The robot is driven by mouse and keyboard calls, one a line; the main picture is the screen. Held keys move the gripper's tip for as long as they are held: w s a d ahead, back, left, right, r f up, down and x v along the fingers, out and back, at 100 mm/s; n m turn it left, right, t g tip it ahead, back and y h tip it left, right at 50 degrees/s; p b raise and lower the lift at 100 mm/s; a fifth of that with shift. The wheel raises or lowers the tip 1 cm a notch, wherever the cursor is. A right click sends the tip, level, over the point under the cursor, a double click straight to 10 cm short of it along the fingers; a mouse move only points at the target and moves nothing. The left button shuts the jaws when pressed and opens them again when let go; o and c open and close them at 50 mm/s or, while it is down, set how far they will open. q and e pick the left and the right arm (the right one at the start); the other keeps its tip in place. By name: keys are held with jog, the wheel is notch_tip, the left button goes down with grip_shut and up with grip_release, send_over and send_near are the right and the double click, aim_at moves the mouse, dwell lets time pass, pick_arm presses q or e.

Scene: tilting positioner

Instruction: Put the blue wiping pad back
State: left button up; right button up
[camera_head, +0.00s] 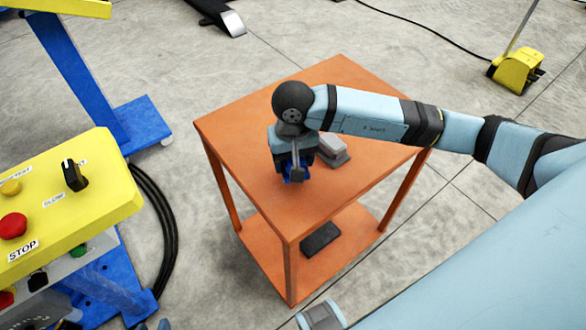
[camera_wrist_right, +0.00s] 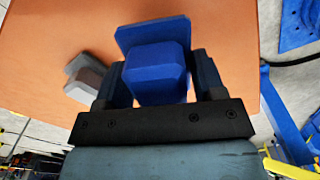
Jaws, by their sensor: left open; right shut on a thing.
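The blue wiping pad (camera_wrist_right: 157,74) has a block-shaped grip on a wider flat plate. My right gripper (camera_head: 293,174) is shut on its grip, one finger on each side, above the orange table (camera_head: 235,125). In the head view the gripper and wrist hide most of the pad (camera_head: 291,179). I cannot tell whether its plate touches the tabletop.
A grey block-like thing (camera_head: 334,149) lies on the table beside my right gripper; it also shows in the wrist view (camera_wrist_right: 88,80). A dark pad (camera_head: 320,238) lies on the lower shelf. A yellow control box (camera_head: 95,185) stands at left. The near tabletop is clear.

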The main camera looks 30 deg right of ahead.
notch_tip(320, 180, down, 4)
jog(key=shift+f, duration=0.1)
jog(key=o, duration=0.9)
jog(key=shift+c, duration=0.2)
notch_tip(320, 180, up, 12)
jog(key=shift+r, duration=0.1)
